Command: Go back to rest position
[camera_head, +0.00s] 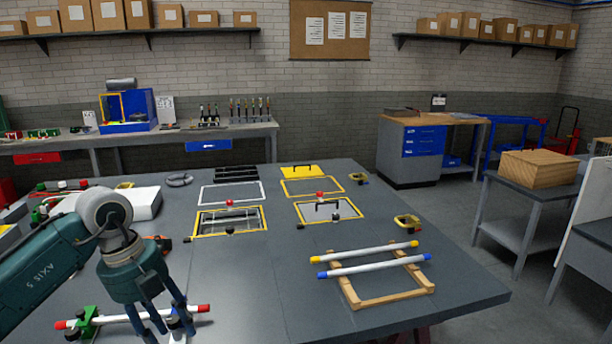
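My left gripper (168,323) hangs fingers down at the lower left, its arm coming in from the left. Its fingers look spread apart, with one on each side of a small white part. It is over or just in front of a white rod with red ends (122,320), which sits in a green holder (88,322) at the table's front left. I cannot tell whether the fingers touch the rod. My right gripper is not in view.
On the grey table (250,305), a wooden frame (385,298) bears a yellow-ended rod (372,251) and a blue-ended rod (372,265). Yellow and white outlined trays (232,220) lie mid-table. A white box (145,203) stands behind my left arm. The front middle is clear.

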